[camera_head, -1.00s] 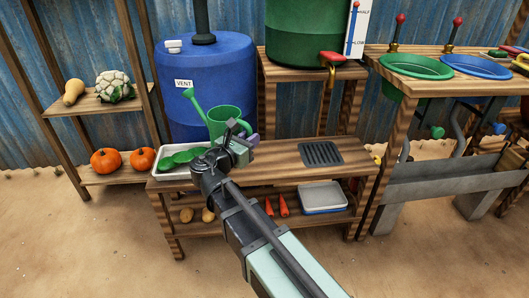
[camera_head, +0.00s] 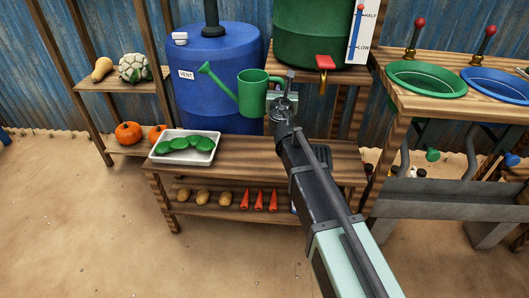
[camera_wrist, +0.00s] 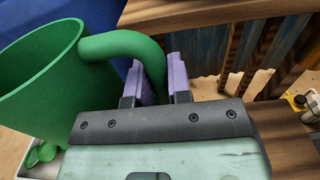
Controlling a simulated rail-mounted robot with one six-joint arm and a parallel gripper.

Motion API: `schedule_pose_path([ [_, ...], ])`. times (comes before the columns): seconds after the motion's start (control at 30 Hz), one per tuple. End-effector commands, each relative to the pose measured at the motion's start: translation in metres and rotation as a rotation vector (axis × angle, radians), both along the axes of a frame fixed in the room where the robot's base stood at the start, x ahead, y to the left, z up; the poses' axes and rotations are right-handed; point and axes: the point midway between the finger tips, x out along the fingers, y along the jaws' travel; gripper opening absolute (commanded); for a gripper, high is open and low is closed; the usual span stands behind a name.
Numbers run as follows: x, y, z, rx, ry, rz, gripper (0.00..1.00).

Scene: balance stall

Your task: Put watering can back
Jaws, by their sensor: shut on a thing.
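The green watering can (camera_head: 253,93) is held above the bench in the head view, upright, its spout pointing left in front of the blue barrel. In the wrist view its open body (camera_wrist: 45,85) is at the left and its curved handle (camera_wrist: 125,45) runs between the purple jaws. My gripper (camera_wrist: 163,82) is shut on that handle. In the head view the arm hides most of the gripper.
The wooden bench (camera_head: 255,165) bears a white tray (camera_head: 160,157) of green vegetables and a dark grate (camera_head: 321,158), partly behind my arm. The blue barrel (camera_head: 215,65) stands behind. A green tank (camera_head: 310,30) with a red-handled tap (camera_head: 325,62) stands right of the can.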

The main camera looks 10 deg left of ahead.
Motion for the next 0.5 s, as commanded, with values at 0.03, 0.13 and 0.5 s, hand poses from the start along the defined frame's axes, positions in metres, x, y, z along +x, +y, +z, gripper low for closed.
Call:
schedule_pose_path([
  [0.03, 0.000, 0.000, -0.006, 0.001, 0.000, -0.001, 0.00],
  [0.13, 0.000, -0.001, -0.026, 0.001, 0.000, -0.002, 0.00],
  [0.5, 0.000, -0.001, -0.142, 0.001, 0.000, -0.004, 0.00],
])
